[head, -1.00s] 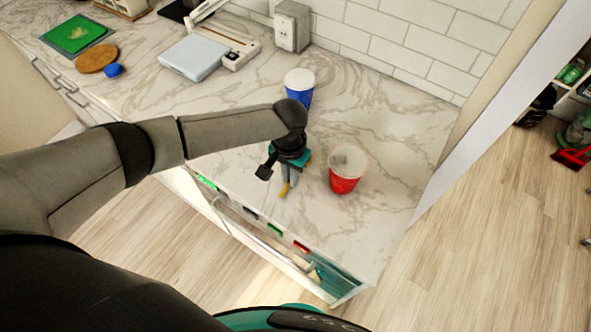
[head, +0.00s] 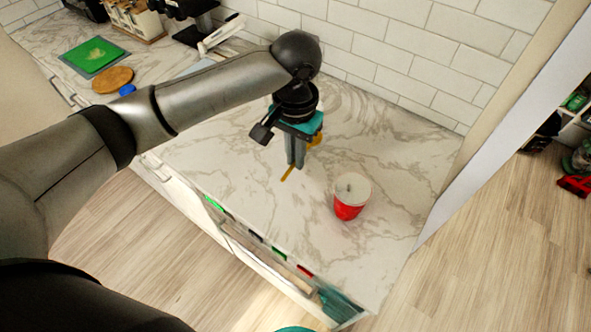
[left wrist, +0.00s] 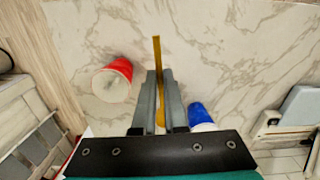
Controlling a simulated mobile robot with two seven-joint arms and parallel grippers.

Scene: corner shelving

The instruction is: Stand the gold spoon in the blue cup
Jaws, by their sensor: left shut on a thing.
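My left gripper (head: 295,163) is shut on the gold spoon (head: 287,174) and holds it over the marble counter. The thin handle sticks out past the fingertips, pointing down and to the left in the head view. The spoon also shows between the fingers in the left wrist view (left wrist: 157,55). The blue cup (left wrist: 198,113) stands to the right of the fingers in the left wrist view. In the head view my left arm and gripper hide it.
A red cup (head: 348,211) stands on the counter (head: 390,165) to the right of the gripper. An open drawer (head: 270,262) lies below the front edge. A green board (head: 93,54), a round brown board (head: 112,79) and a blue ball (head: 127,90) are at the far left.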

